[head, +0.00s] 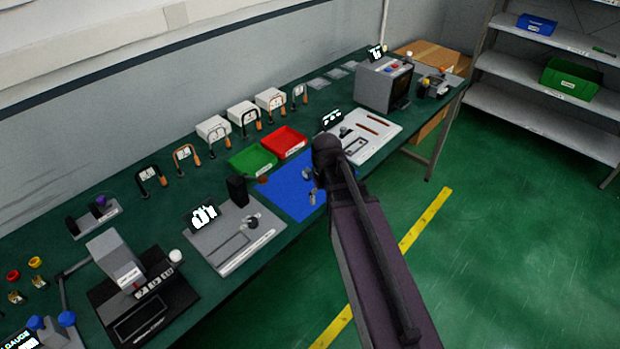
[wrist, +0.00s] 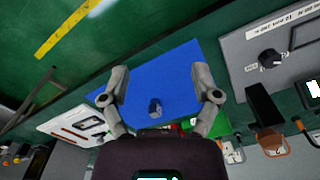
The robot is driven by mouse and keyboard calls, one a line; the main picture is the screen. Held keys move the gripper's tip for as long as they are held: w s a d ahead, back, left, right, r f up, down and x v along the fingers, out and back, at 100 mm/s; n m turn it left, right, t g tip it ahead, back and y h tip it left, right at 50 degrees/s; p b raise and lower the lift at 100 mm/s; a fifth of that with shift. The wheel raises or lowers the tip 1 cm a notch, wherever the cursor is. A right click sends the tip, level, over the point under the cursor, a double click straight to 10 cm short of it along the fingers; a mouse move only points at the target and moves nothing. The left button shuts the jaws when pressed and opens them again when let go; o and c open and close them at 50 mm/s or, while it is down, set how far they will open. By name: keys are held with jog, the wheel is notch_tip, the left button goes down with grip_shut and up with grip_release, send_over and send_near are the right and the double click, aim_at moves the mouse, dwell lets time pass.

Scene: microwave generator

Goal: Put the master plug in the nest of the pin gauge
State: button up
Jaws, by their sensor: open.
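A small dark grey piece, apparently the master plug (wrist: 155,107), rests on the blue mat (wrist: 165,68) in the wrist view. My gripper (wrist: 158,97) is open, with one finger on either side of the piece and clear room to both. In the head view my gripper (head: 311,186) hangs over the right part of the blue mat (head: 285,192); I cannot make out the piece there. A grey plate with a dark round knob (head: 235,238) lies left of the mat. I cannot tell for sure which fixture is the pin gauge, and no nest is clearly readable.
A black block (head: 237,190) stands between the grey plate and mat. Green (head: 252,160) and red (head: 284,142) trays sit behind the mat. A light plate (head: 362,138) lies to the right, and a black-based press (head: 140,290) stands to the left.

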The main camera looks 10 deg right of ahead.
aim_at(307, 169)
jog(key=w+a+r+n+p, duration=0.1)
jog(key=w+n, duration=0.4)
jog(key=w, duration=1.8)
jog(key=shift+r+n+p, duration=0.3)
jog(key=shift+r+p, duration=0.15)
jog(key=shift+r, duration=0.1)
jog(key=shift+w+f, duration=0.1)
notch_tip(307, 169, down, 8)
jog(key=b, duration=0.8)
jog(key=shift+f+b, duration=0.25)
jog(key=shift+b, duration=0.1)
jog(key=shift+d+f+b, duration=0.2)
jog(key=shift+f+b, duration=2.4)
jog(key=shift+c, duration=0.2)
grip_shut()
